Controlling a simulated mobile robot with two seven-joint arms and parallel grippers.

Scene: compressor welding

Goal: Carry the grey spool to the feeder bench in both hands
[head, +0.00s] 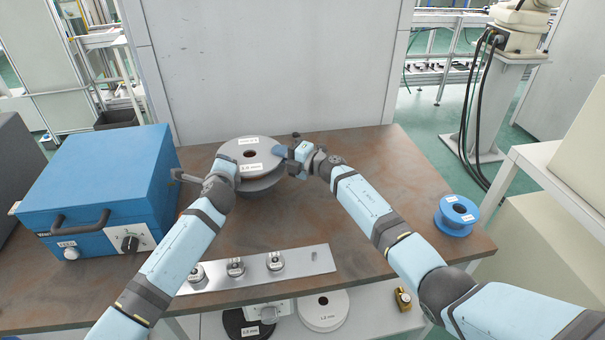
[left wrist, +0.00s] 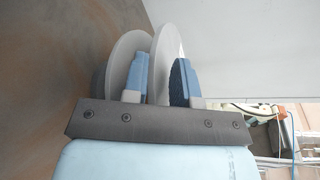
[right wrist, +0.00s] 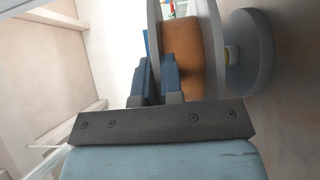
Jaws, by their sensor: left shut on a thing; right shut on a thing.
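The grey spool (head: 265,147) is at the back middle of the brown bench top, flat side up, with labels on it. My left gripper (head: 229,166) is at its left edge. In the left wrist view its fingers (left wrist: 158,80) are shut on the rim of one grey flange (left wrist: 162,48). My right gripper (head: 287,153) is at the spool's right edge. In the right wrist view its fingers (right wrist: 157,78) are shut on a flange rim beside the orange-brown core (right wrist: 186,50). A round grey base (right wrist: 252,50) on a short post shows beyond the spool.
A blue box (head: 100,185) with a handle stands on the bench at the left. A blue spool (head: 457,214) lies at the right. A metal strip (head: 305,262) with several small fittings lies in front. Black and white spools (head: 324,310) sit below. A grey panel (head: 275,65) stands behind.

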